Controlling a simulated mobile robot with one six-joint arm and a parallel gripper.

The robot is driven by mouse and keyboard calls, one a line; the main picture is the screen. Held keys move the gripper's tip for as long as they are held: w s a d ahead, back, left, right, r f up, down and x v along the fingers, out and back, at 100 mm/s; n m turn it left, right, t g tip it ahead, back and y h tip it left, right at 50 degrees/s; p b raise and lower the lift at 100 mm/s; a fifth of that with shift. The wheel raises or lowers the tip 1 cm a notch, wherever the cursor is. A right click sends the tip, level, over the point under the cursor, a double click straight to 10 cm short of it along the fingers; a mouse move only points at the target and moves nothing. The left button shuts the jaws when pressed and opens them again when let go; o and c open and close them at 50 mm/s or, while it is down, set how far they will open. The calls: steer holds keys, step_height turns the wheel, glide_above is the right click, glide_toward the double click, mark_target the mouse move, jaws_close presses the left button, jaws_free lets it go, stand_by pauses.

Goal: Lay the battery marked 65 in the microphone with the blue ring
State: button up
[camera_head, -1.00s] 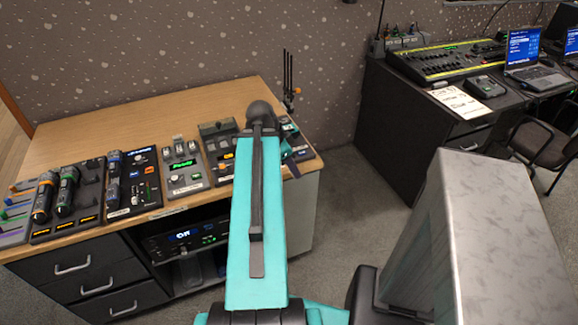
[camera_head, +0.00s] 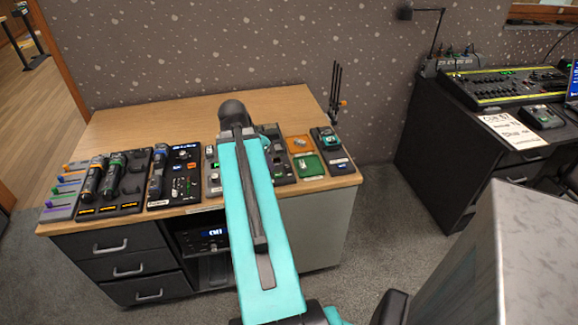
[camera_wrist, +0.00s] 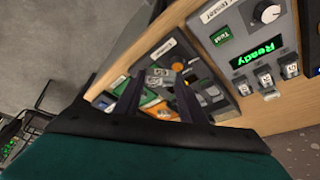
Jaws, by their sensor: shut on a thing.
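My gripper (camera_wrist: 158,100) is shut on a small grey block (camera_wrist: 159,75), which looks like a battery; I cannot read its number. In the head view my own arm hides the gripper and what it holds. The microphone with the blue ring (camera_head: 157,178) appears to lie in a dark dock on the left half of the desk, well left of my arm. Its battery bay is too small to make out.
Two other microphones, one with an orange ring (camera_head: 92,180) and one with a green ring (camera_head: 115,176), lie further left. An orange tray (camera_head: 292,150) and a green tray (camera_head: 318,170) are on the right. A tester reading "Ready" (camera_wrist: 259,56) holds several batteries.

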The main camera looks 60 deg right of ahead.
steer(key=w+a+r+n+t+y, duration=0.1)
steer(key=w+a+r+n+t, duration=0.3)
steer(key=w+a, duration=0.75)
steer(key=w+a+r+n, duration=0.2)
steer(key=w+a+n, duration=0.5)
steer(key=w+a, duration=0.4)
steer(key=w+a+r+n+y, duration=0.1)
steer(key=w+a+r+n, duration=0.2)
steer(key=a, duration=1)
steer(key=w+a+r+n+t+y, duration=0.1)
steer(key=w+a+n, duration=0.5)
steer(key=a, duration=0.8)
step_height(320, 180, up, 2)
steer(key=shift+w+r+y, duration=0.15)
steer(key=shift+w+y, duration=0.5)
steer(key=shift+y, duration=0.05)
steer(key=shift+s, duration=0.1)
